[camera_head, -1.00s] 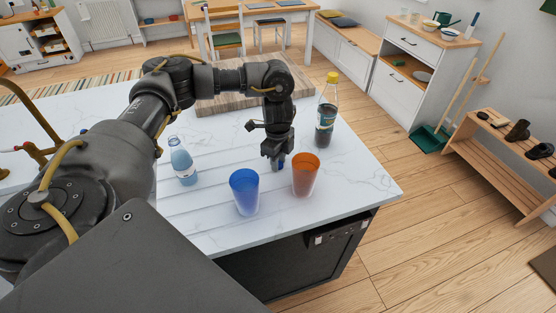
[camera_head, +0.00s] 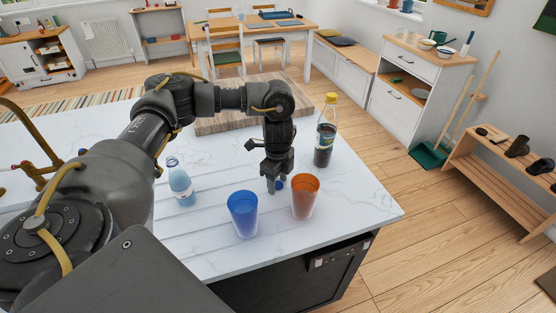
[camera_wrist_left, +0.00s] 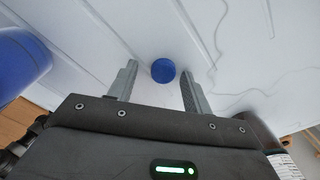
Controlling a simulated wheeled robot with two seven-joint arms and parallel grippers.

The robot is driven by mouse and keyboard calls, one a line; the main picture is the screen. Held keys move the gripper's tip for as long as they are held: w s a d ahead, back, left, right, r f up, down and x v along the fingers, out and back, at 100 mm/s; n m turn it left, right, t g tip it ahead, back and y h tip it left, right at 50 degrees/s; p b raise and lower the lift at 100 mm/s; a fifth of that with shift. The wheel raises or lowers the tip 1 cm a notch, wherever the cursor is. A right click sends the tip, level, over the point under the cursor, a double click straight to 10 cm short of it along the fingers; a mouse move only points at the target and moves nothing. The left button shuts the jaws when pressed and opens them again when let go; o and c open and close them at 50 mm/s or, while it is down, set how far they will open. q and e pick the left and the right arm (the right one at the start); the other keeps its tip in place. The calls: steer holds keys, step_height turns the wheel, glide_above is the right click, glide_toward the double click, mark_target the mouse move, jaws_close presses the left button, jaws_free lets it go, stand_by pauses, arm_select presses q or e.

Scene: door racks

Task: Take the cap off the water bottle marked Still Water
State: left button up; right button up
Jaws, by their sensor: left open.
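A small clear bottle with bluish water and a label (camera_head: 181,186) stands upright on the counter, left of my left gripper. Its label text is too small to read, and I cannot make out a cap on its neck. A round blue cap (camera_wrist_left: 163,70) lies between the two fingers of my left gripper (camera_wrist_left: 158,82) in the left wrist view, with gaps on both sides. In the head view the left gripper (camera_head: 276,186) points down at the counter behind the cups, and the blue cap (camera_head: 281,184) shows beside its fingertip. My right gripper is not in view.
A blue cup (camera_head: 243,215) and an orange cup (camera_head: 305,198) stand close in front of the gripper. A dark bottle with a yellow cap (camera_head: 325,132) stands behind right. A wooden board (camera_head: 225,122) lies at the back. The white counter (camera_head: 345,205) is bare toward its right corner.

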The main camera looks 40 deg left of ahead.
mark_target(277, 184)
arm_select(q)
step_height(277, 184, up, 12)
stand_by(0.4)
steer(key=shift+w+a, duration=0.1)
steer(key=shift+a, duration=0.05)
